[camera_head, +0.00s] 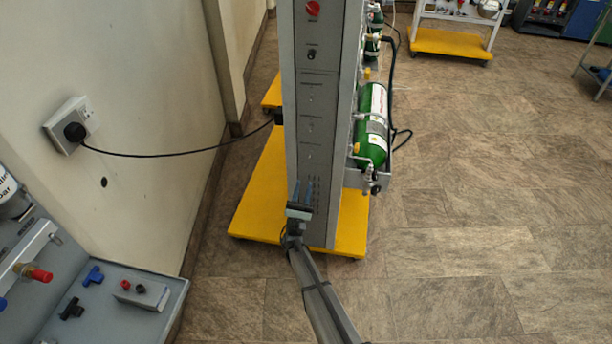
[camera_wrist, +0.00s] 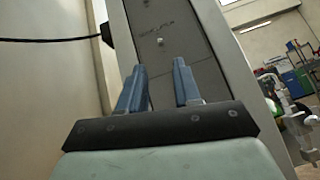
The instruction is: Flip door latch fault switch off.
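A tall grey panel (camera_head: 312,215) stands upright on a yellow wheeled base. Down its face are a red knob (camera_head: 313,8), a black switch (camera_head: 312,54) and small toggles, including a lowest one (camera_head: 310,157). The labels are too small to read, so I cannot tell which is the door latch fault switch. My gripper (camera_head: 302,187) is in front of the lower panel, below the lowest toggle. In the wrist view its blue fingers (camera_wrist: 158,68) are apart with nothing between them. A small light toggle (camera_wrist: 160,41) shows beyond the fingertips. Its position, on or off, is unclear.
Green gas cylinders (camera_head: 373,125) hang on the panel's right side. A black cable (camera_head: 165,155) runs from the panel's left to a wall socket (camera_head: 70,125). A grey bench unit (camera_head: 150,300) stands at lower left.

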